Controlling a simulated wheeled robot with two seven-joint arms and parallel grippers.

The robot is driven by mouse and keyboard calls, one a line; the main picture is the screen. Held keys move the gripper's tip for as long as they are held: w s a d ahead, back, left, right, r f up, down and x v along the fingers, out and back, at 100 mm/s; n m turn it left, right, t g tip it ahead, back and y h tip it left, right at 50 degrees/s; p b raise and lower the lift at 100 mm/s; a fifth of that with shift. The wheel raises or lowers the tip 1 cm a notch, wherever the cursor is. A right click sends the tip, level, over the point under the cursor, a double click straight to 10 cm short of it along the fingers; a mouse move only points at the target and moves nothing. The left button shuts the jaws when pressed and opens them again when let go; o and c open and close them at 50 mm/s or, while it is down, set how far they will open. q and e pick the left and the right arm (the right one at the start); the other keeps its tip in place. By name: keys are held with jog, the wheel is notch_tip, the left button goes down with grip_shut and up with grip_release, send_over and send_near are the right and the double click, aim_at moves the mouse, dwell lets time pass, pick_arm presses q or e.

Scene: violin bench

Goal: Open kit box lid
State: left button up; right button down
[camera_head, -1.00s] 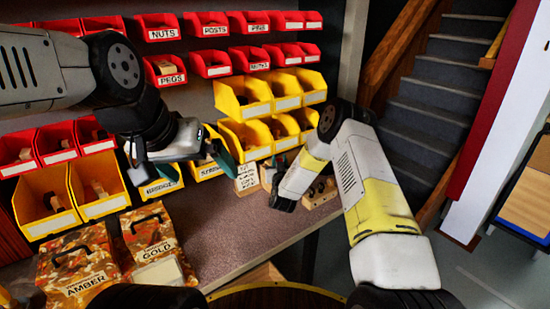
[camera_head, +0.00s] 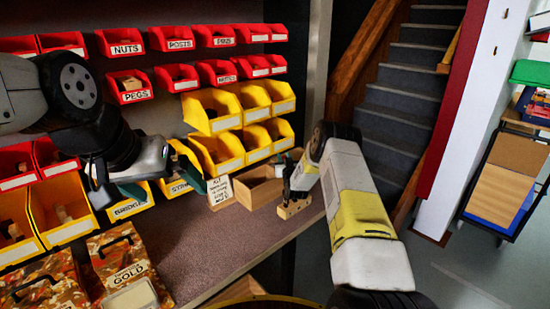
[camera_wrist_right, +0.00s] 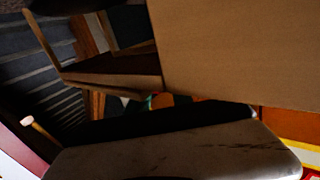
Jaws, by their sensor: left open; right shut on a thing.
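The small wooden kit box (camera_head: 258,189) stands at the back right of the bench in the head view, its inside partly visible from above. My right gripper (camera_head: 288,178) is at the box's right side, shut on what looks like its lid; the contact is largely hidden by the gripper. In the right wrist view a broad pale wooden panel (camera_wrist_right: 240,50), apparently the lid, fills the upper right, close to the camera. My left gripper (camera_head: 160,182) is open and empty, in front of the yellow bins at the left.
A drilled wooden block (camera_head: 293,208) stands just in front of my right gripper. A written card (camera_head: 220,193) stands left of the box. The camouflage GOLD case (camera_head: 125,270) sits at the front left. The middle of the bench (camera_head: 190,240) is clear.

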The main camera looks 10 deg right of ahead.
jog(key=c, duration=1.1)
grip_release()
jog(key=shift+r, duration=0.3)
notch_tip(320, 180, up, 3)
jog(key=shift+f, duration=0.2)
jog(key=shift+s+a+r, duration=0.1)
jog(key=shift+s+r, duration=0.1)
jog(key=shift+s, duration=0.4)
jog(key=s, duration=0.5)
jog(key=s+a+r, duration=0.1)
jog(key=s, duration=0.3)
jog(key=s+a, duration=0.1)
jog(key=s, duration=0.4)
jog(key=shift+s+a+r, duration=0.2)
jog(key=shift+s+a, duration=0.05)
jog(key=shift+s, duration=0.05)
